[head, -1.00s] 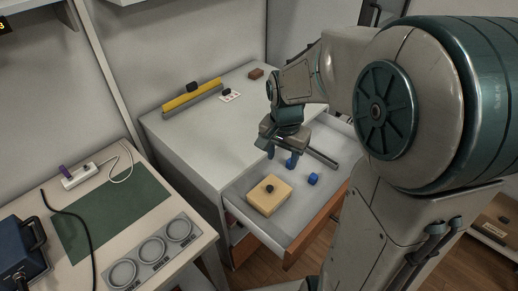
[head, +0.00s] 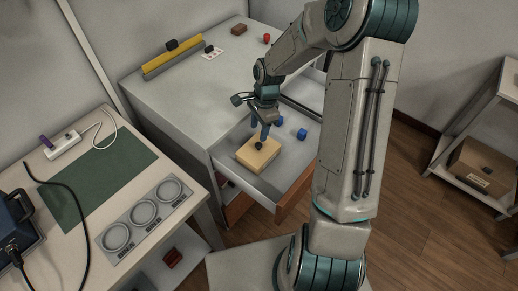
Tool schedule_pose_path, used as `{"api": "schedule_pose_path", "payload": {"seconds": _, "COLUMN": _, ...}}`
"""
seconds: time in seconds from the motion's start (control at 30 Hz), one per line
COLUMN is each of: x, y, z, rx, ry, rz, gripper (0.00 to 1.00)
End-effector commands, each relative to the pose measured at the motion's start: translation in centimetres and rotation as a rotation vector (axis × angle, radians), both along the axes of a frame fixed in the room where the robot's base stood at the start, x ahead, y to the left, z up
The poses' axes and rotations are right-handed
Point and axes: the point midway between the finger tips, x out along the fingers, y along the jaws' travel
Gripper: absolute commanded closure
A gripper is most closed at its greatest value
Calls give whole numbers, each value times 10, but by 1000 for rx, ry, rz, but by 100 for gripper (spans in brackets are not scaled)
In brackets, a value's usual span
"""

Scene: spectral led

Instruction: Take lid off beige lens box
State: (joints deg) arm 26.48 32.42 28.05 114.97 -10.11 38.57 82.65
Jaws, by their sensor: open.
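The beige lens box (head: 257,155) sits in the open drawer of the grey cabinet. Its lid is on, with a dark round knob (head: 259,146) on top. My gripper (head: 266,132) is open and points down just above the box, its near finger close to the knob. The far finger is not clearly seen. I cannot tell whether a finger touches the knob.
A small blue block (head: 302,134) lies in the drawer (head: 287,168) to the right of the box. Another blue patch shows behind my gripper. The cabinet top (head: 190,88) is mostly clear. A side table with a green mat (head: 95,190) stands at left.

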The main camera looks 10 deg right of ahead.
Motion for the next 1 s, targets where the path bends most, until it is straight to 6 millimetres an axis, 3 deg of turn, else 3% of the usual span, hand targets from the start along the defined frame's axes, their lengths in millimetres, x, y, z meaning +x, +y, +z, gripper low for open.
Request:
{"api": "schedule_pose_path", "payload": {"seconds": 0.27, "x": -1, "y": 1, "z": -21, "rx": 1, "ry": 1, "rz": 1, "gripper": 53}}
{"api": "schedule_pose_path", "payload": {"seconds": 0.6, "x": -4, "y": 1, "z": -63, "rx": 1, "ry": 1, "rz": 2, "gripper": 53}}
{"api": "schedule_pose_path", "payload": {"seconds": 0.87, "x": -4, "y": 1, "z": -66, "rx": 1, "ry": -2, "rz": 1, "gripper": 53}}
{"api": "schedule_pose_path", "payload": {"seconds": 0.9, "x": -4, "y": 1, "z": -66, "rx": 1, "ry": -2, "rz": 1, "gripper": 56}}
{"api": "schedule_pose_path", "payload": {"seconds": 1.0, "x": -4, "y": 1, "z": -66, "rx": 1, "ry": -1, "rz": 1, "gripper": 84}}
